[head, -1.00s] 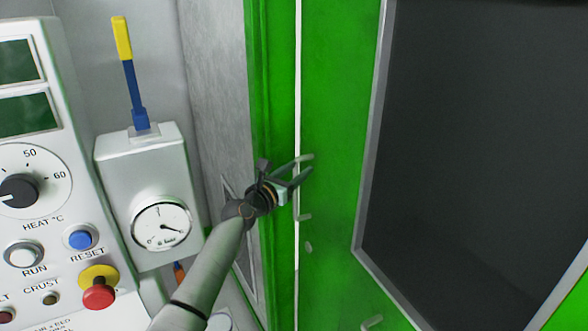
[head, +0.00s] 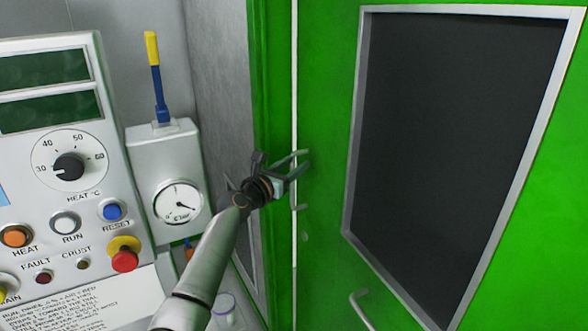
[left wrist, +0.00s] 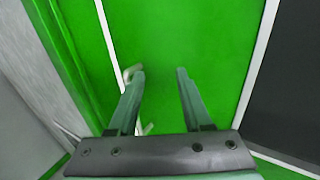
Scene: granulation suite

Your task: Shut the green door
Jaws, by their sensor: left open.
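The green door (head: 325,110) fills the middle and right of the head view, with a dark grey-framed window (head: 440,150) in it. A silver handle (head: 362,309) shows low on it. A pale strip runs down its left edge beside the green frame (head: 268,80); I cannot tell how wide the gap is. My left gripper (head: 302,164) is at this edge, fingers pointing right towards the door face. In the left wrist view the fingers (left wrist: 160,72) are apart and empty, with the green door (left wrist: 205,40) behind; contact is unclear. My right gripper is out of view.
Left of the door stand a control panel (head: 110,165) with knobs and buttons, and a white gauge box (head: 168,158) with a blue and yellow lever (head: 156,75). My left arm passes in front of these. A grey wall (head: 222,90) lies between box and frame.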

